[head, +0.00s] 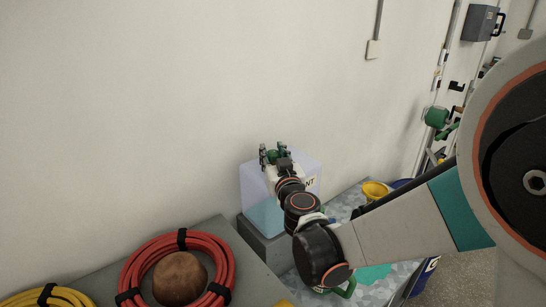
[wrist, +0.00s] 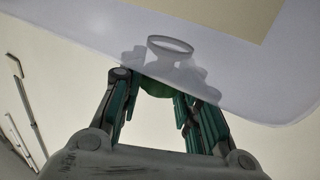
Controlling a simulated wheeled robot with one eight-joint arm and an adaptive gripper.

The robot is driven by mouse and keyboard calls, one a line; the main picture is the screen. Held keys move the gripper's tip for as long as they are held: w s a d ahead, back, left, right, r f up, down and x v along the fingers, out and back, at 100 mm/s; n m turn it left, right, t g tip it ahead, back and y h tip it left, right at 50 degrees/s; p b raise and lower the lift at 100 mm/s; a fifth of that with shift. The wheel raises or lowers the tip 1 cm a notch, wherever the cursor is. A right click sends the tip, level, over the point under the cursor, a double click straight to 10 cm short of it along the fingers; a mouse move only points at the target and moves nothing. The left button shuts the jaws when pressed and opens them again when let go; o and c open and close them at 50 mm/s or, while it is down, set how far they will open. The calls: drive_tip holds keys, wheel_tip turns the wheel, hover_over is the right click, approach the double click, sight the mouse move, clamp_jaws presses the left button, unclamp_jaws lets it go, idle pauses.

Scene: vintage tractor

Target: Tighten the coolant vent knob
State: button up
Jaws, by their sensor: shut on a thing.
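The coolant tank (head: 252,185) is a pale translucent box with blue-green liquid low inside and a label ending in "NT". It stands against the wall in the head view, and its pale surface (wrist: 235,75) fills the upper part of the wrist view. My gripper (head: 273,155) is at the top of the tank, its fingers around a green knob (wrist: 157,89). It is shut on this knob, also seen as green between the fingers in the head view (head: 276,157). The fingers and my wrist hide much of the knob. A clear ring (wrist: 170,44) shows beyond it.
A grey bench (head: 220,236) on the left holds a red coiled hose (head: 143,257), a brown ball (head: 180,279) and a yellow coil (head: 50,298). A yellow funnel (head: 374,190) is right of the tank. The wall (head: 200,80) is close behind the tank.

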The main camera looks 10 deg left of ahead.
drive_tip(key=m+h, duration=0.1)
drive_tip(key=h, duration=0.1)
drive_tip(key=m+t+h, duration=0.1)
drive_tip(key=m+h, duration=0.1)
drive_tip(key=m+h+b, duration=0.1)
drive_tip(key=h, duration=0.1)
drive_tip(key=shift+a+t+h, duration=0.25)
drive_tip(key=shift+t+h, duration=0.05)
drive_tip(key=shift+h, duration=0.1)
drive_tip(key=m+g+h, duration=0.1)
drive_tip(key=m+h, duration=0.2)
drive_tip(key=h, duration=0.1)
drive_tip(key=m+g+h+b, duration=0.1)
drive_tip(key=m+h, duration=0.2)
drive_tip(key=h, duration=0.1)
drive_tip(key=shift+d+h, duration=0.1)
drive_tip(key=shift+h, duration=0.3)
drive_tip(key=shift+r+m+h, duration=0.1)
drive_tip(key=shift+m+h, duration=0.2)
drive_tip(key=o, duration=1.1)
drive_tip(key=v, duration=1.2)
